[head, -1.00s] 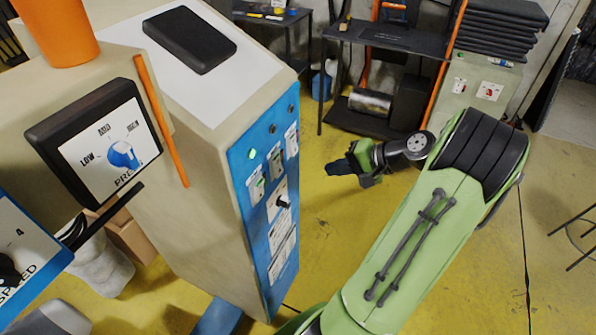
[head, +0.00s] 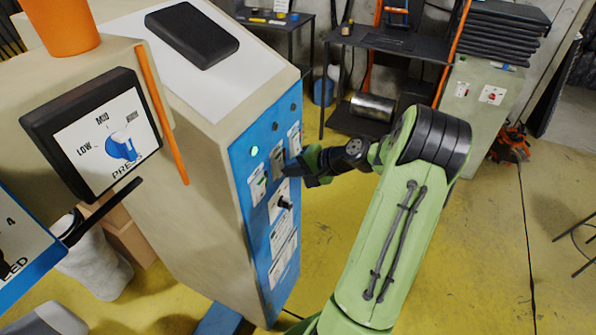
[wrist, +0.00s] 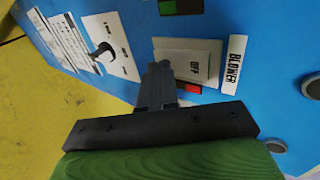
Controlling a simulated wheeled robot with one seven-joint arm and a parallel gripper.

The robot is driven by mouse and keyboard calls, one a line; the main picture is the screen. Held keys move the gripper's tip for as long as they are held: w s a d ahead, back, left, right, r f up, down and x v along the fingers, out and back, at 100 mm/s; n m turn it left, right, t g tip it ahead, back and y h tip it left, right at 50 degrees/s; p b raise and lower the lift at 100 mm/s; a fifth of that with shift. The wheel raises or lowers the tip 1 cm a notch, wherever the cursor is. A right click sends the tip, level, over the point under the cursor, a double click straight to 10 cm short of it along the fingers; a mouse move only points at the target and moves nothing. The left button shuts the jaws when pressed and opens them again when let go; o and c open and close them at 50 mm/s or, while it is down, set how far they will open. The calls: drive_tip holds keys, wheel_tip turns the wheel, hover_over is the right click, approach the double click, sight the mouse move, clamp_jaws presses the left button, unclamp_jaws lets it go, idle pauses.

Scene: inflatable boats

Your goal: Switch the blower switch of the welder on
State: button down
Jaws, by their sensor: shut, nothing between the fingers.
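The welder's control panel (head: 262,240) is a blue upright face on a beige cabinet. In the wrist view, the blower switch (wrist: 187,62) is a light rocker marked OFF, beside a label reading BLOWER (wrist: 234,64). My gripper (wrist: 158,70) is shut and empty, its dark fingertips at the left side of the rocker; I cannot tell whether they touch it. In the head view, my gripper (head: 288,168) is at the panel's upper part and hides part of the switches there.
A black knob (wrist: 104,50) sits on the panel left of the blower switch. A dark shelf (head: 385,42) stands behind. Yellow floor lies open to the right.

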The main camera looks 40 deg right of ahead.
drive_tip(key=shift+w+f, duration=0.1)
drive_tip(key=shift+w, duration=0.05)
idle(0.3)
drive_tip(key=shift+r+t+p, duration=0.3)
drive_tip(key=shift+r+p, duration=0.4)
drive_tip(key=shift+r, duration=0.2)
